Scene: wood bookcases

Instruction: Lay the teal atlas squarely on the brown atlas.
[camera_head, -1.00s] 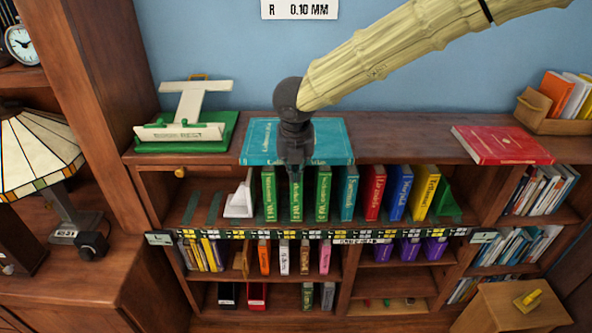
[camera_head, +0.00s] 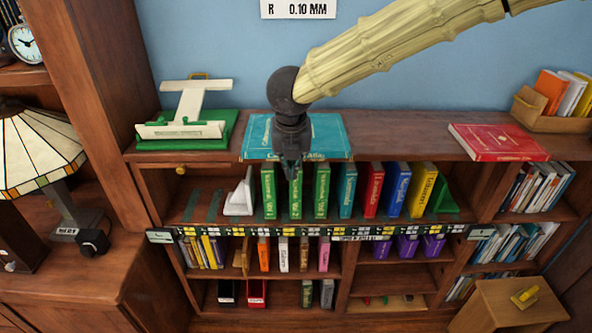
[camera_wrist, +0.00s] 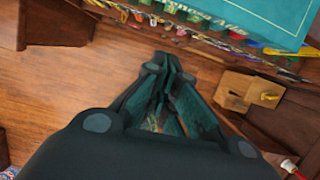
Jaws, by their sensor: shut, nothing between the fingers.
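The teal atlas (camera_head: 328,134) lies flat on top of the bookcase, in the middle of the head view. My gripper partly hides it. Its teal cover with pale lettering also shows at the upper right of the wrist view (camera_wrist: 262,14). No brown atlas stands out in either view; I cannot tell whether one lies under the teal atlas. My gripper (camera_head: 292,173) points down at the front edge of the teal atlas, before the green books. In the wrist view its fingers (camera_wrist: 168,66) are together with nothing between them, apart from the atlas.
A green and white book rest (camera_head: 185,130) stands left on the bookcase top. A red book (camera_head: 498,142) lies to the right, by a wooden box of books (camera_head: 540,110). The top between teal atlas and red book is clear.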

